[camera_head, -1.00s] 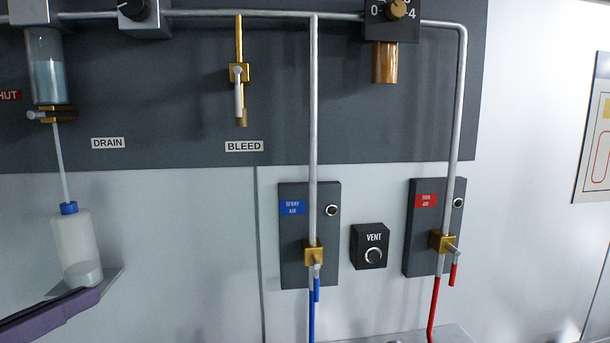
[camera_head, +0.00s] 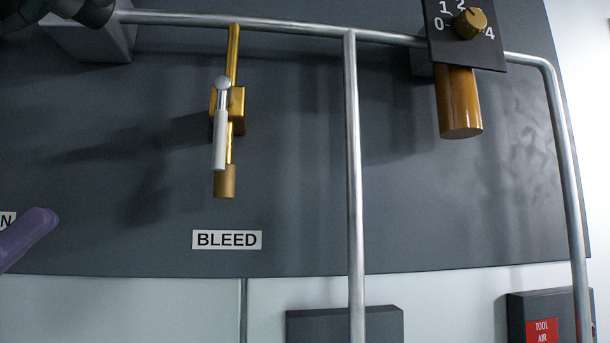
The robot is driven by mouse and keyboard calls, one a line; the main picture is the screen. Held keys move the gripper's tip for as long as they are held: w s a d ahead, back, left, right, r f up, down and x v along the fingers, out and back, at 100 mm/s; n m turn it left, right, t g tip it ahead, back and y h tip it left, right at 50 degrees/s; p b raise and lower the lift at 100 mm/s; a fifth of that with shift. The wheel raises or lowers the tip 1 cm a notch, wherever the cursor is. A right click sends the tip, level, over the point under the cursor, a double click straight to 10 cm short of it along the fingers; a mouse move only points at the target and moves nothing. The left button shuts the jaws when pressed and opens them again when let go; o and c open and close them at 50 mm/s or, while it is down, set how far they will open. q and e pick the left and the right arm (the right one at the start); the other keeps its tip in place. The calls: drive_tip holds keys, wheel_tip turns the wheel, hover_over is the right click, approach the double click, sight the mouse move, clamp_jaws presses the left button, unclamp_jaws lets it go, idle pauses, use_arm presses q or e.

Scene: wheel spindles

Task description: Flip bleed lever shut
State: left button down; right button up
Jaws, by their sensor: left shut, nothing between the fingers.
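The bleed valve (camera_head: 238,112) is a brass block on a short brass pipe that hangs from the silver top pipe, above the BLEED label (camera_head: 227,240). Its lever (camera_head: 220,140) has a silver pivot and a pale grey handle. The handle hangs down, roughly in line with the brass pipe. The purple tip of my left gripper (camera_head: 40,222) enters at the left edge. It is shut and empty, lower than the lever and well apart from it. Most of it is cut off by the frame. My right gripper is out of view.
A silver vertical pipe (camera_head: 354,190) runs down to the right of the valve. Further right are a numbered dial (camera_head: 470,24) and a brown cylinder (camera_head: 458,102). A grey box (camera_head: 100,42) is at the upper left. The dark panel around the lever is clear.

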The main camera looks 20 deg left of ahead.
sight(222, 130)
use_arm(q)
drive_tip(key=w+d+f+p+x, duration=0.1)
drive_tip(key=f+p+x, duration=0.1)
drive_tip(key=p+x, duration=0.7)
drive_tip(key=x, duration=0.4)
drive_tip(key=shift+d, duration=0.3)
drive_tip(key=shift+w+f, duration=0.15)
